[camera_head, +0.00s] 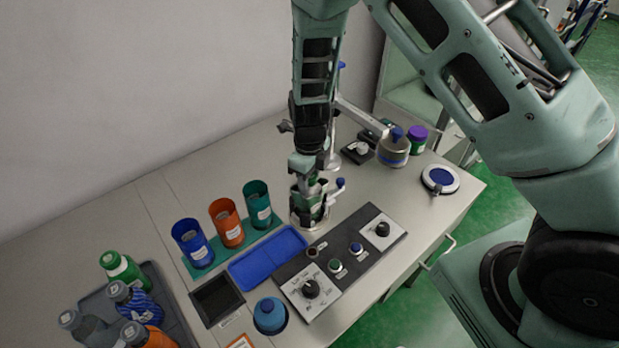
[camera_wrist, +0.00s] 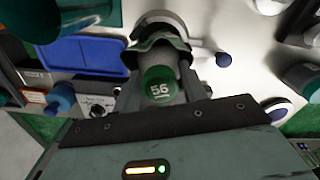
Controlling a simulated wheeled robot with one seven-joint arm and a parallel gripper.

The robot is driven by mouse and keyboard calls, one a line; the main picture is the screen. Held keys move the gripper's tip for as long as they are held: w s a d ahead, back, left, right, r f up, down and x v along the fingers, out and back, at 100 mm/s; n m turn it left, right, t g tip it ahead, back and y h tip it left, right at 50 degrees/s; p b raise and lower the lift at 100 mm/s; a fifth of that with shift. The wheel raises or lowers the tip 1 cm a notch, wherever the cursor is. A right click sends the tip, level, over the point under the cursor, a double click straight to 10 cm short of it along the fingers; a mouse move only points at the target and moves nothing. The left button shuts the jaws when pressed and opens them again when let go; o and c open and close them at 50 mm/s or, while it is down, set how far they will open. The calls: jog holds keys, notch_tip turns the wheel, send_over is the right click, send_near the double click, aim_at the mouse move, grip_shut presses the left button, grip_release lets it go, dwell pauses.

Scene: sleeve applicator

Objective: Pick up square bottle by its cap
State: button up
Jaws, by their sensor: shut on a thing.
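My gripper (camera_head: 308,179) points down over a metal stand with a round base, right of the blue tray. It is shut on a green cap (camera_wrist: 158,85) marked "56", with a finger on either side of it in the wrist view. Beyond the cap, a bottle body with a dark green pattern (camera_wrist: 160,40) shows in the wrist view. It also shows below my gripper in the head view (camera_head: 309,205), at the stand. My fingers hide part of the bottle, and I cannot tell whether it touches the stand's base.
A blue tray (camera_head: 268,259) and blue, orange and green cups (camera_head: 227,224) stand to the left. A dark control panel (camera_head: 352,250) with knobs lies in front. A tray of several bottles (camera_head: 165,303) is at lower left. A blue-topped lever (camera_head: 340,184) stands close to my gripper.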

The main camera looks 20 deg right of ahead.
jog(key=shift+r, duration=0.1)
jog(key=shift+r+p, duration=0.7)
jog(key=shift+p, duration=0.1)
jog(key=shift+c, duration=0.9)
jog(key=shift+r+p, duration=2.85)
jog(key=shift+r, duration=0.15)
